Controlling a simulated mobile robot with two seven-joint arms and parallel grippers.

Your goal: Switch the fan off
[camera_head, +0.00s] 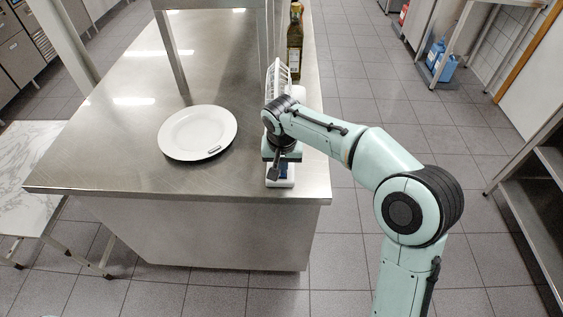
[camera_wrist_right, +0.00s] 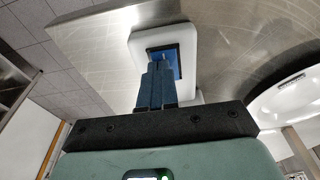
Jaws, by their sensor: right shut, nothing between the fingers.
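The white fan stands on the steel counter near its right front corner. Its caged head (camera_head: 280,77) shows behind my right arm, and its white base (camera_head: 280,183) shows below the gripper. My right gripper (camera_head: 274,172) is just over the base, shut and empty. In the right wrist view the closed fingertips (camera_wrist_right: 160,68) are at the blue panel on the white fan base (camera_wrist_right: 137,43). I cannot tell whether they touch it. The switch itself is mostly hidden by the fingers. My left gripper is not in view.
A white plate (camera_head: 198,133) with a small item on its rim lies left of the fan on the counter (camera_head: 110,165). A metal shelf post (camera_head: 170,50) rises from the counter.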

